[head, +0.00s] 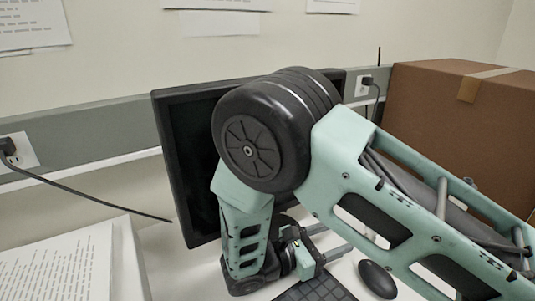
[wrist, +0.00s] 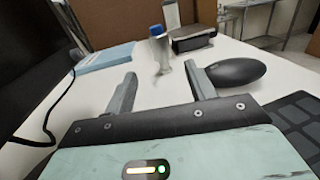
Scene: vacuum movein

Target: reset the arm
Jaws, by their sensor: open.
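My gripper (wrist: 160,70) is open in the wrist view, its two fingers apart with nothing held between them. It is low over the white desk (wrist: 105,68). A dark computer mouse (wrist: 236,72) lies just beyond and right of the right finger; I cannot tell whether they touch. In the head view my arm is bent, its elbow high in front of the black monitor (head: 180,150). There my gripper (head: 338,240) is partly visible low in the frame, just above the keyboard and left of the mouse (head: 376,278).
A dark keyboard (head: 316,290) lies below my gripper. A large cardboard box (head: 450,105) stands at the right. Papers (head: 60,270) are at the left. The wrist view shows a blue-capped bottle (wrist: 158,50), a blue book (wrist: 105,57) and a dark device (wrist: 193,38) farther off.

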